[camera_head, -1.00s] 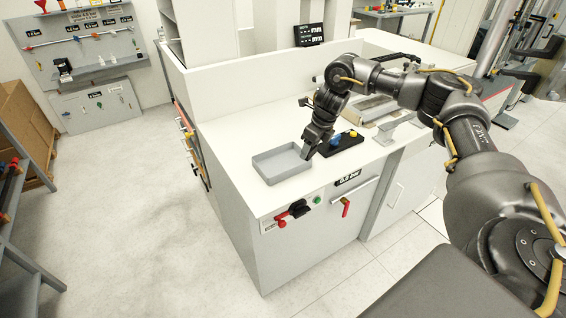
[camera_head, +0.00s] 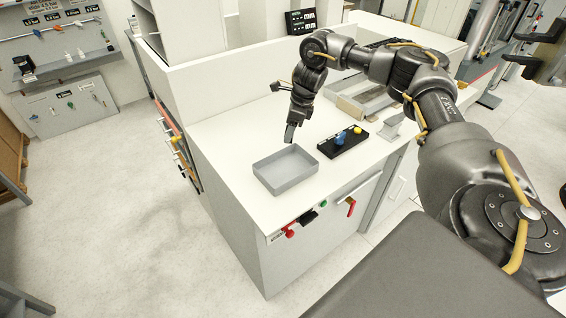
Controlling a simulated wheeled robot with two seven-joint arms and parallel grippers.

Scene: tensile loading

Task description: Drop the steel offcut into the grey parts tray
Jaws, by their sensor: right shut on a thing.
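The grey parts tray (camera_head: 287,185) is an open, shallow rectangular box near the front left of the white bench top. It looks empty. My right gripper (camera_head: 290,132) points down just above the tray's back edge in the picture. It is shut on a small grey piece, apparently the steel offcut (camera_head: 289,137), which is small and hard to tell from the fingers. The fingertips look apart from the tray.
A black block (camera_head: 343,146) with a blue and a yellow knob stands right of the tray. A grey bracket (camera_head: 391,127) stands further right. The bench's front edge (camera_head: 325,187) lies close before the tray. A low white wall borders the back.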

